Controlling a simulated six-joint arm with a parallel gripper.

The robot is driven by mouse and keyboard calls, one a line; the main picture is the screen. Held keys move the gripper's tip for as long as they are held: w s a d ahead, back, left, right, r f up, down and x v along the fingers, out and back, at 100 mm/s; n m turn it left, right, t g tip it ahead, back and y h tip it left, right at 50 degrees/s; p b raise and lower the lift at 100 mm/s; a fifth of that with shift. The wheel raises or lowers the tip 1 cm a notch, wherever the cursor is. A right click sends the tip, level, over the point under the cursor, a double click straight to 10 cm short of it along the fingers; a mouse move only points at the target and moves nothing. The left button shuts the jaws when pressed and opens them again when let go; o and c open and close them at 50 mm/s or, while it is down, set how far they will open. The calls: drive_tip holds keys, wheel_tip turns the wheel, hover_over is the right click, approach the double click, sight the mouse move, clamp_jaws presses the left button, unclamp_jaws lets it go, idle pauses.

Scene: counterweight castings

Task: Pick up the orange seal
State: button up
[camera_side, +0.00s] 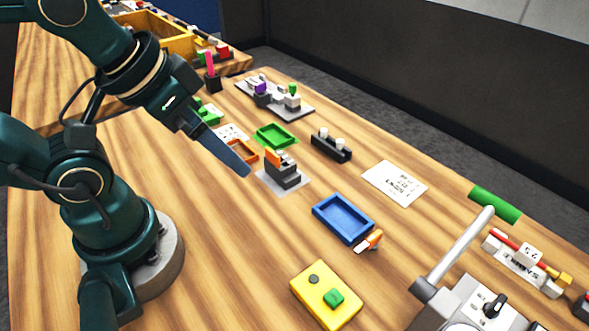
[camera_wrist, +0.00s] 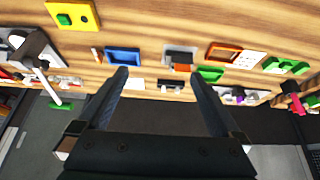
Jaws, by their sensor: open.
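A small orange piece (camera_side: 273,157), which looks like the orange seal, sits on a grey stepped block (camera_side: 284,177) mid-table. In the wrist view the orange piece (camera_wrist: 182,68) shows at the edge of the grey block (camera_wrist: 180,56), between my fingers and beyond their tips. My gripper (camera_side: 246,172) is above the table, left of the block in the side view and apart from it. In the wrist view my gripper (camera_wrist: 160,74) has its two fingers wide apart with nothing between them. The side view shows the fingers overlapped.
An orange tray (camera_side: 254,156) and a green tray (camera_side: 292,146) lie close to the block. A black holder (camera_side: 331,146) stands behind it. A blue tray (camera_side: 317,208), an orange-and-white tool (camera_side: 369,242) and a yellow box (camera_side: 308,301) are nearer the front. Bare wood lies at left.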

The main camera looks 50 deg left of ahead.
drive_tip(key=n+g, duration=0.6)
drive_tip(key=n, duration=1.2)
hover_over(237, 144)
drive_tip(key=s+d, duration=0.1)
drive_tip(key=d, duration=0.3)
drive_tip(key=f, duration=1)
drive_tip(key=shift+s, duration=0.2)
drive_tip(key=shift+s+a+f, duration=0.1)
drive_tip(key=shift+s+f, duration=0.1)
drive_tip(key=shift+f, duration=2.55)
drive_tip(key=c, duration=0.9)
